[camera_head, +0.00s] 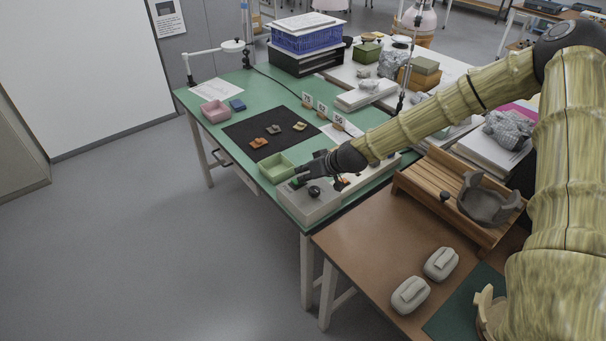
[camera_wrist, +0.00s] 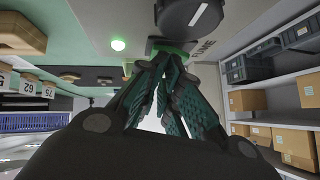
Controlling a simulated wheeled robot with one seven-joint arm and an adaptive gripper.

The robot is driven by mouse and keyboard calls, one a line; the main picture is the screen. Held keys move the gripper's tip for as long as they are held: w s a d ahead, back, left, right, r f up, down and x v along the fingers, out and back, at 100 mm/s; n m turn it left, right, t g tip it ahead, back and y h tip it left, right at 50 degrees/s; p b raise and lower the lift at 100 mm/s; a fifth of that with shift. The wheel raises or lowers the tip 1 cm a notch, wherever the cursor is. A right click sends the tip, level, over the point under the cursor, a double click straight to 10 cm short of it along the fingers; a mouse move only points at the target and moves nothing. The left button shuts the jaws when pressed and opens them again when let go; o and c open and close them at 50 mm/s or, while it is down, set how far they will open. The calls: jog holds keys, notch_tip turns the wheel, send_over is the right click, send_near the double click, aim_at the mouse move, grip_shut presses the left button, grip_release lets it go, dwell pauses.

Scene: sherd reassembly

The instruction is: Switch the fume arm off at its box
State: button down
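The grey control box (camera_head: 318,208) sits at the front edge of the green table. It carries a dark round knob (camera_head: 314,190), seen large with a white line in the wrist view (camera_wrist: 192,14). The wrist view shows "FUME" lettering (camera_wrist: 205,48) on the box, a dark switch piece with a green glow (camera_wrist: 172,46) just beyond my fingertips, and a lit green lamp (camera_wrist: 118,44) to its left. My gripper (camera_head: 298,181) is over the box. Its fingers (camera_wrist: 164,66) come together at the tips with nothing seen between them. I cannot tell whether they touch the switch.
A green tray (camera_head: 276,178) stands close beside my gripper. A black mat (camera_head: 248,143) with sherds and number cards (camera_head: 322,107) lie farther back. A wooden rack (camera_head: 425,196) with a grey vessel piece (camera_head: 486,203) stands to the right. The floor at left is clear.

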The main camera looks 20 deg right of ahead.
jog(key=shift+s+d+f, duration=0.15)
jog(key=shift+s+f, duration=0.05)
jog(key=shift+f, duration=0.1)
jog(key=r+p, duration=0.1)
jog(key=d+r+p, duration=0.1)
jog(key=r, duration=0.2)
jog(key=shift+w+d+r+p, duration=0.25)
jog(key=shift+w+r+p, duration=0.05)
jog(key=shift+w+p, duration=0.1)
jog(key=shift+s+d+r+b, duration=0.1)
jog(key=shift+s+d+b, duration=0.05)
jog(key=shift+s+b, duration=0.2)
jog(key=shift+s+r, duration=0.2)
jog(key=shift+r, duration=0.1)
jog(key=b+v, duration=0.1)
jog(key=v, duration=0.7)
jog(key=shift+d, duration=0.45)
jog(key=shift+w, duration=0.15)
jog(key=shift+f+b, duration=0.1)
jog(key=shift+b, duration=0.6)
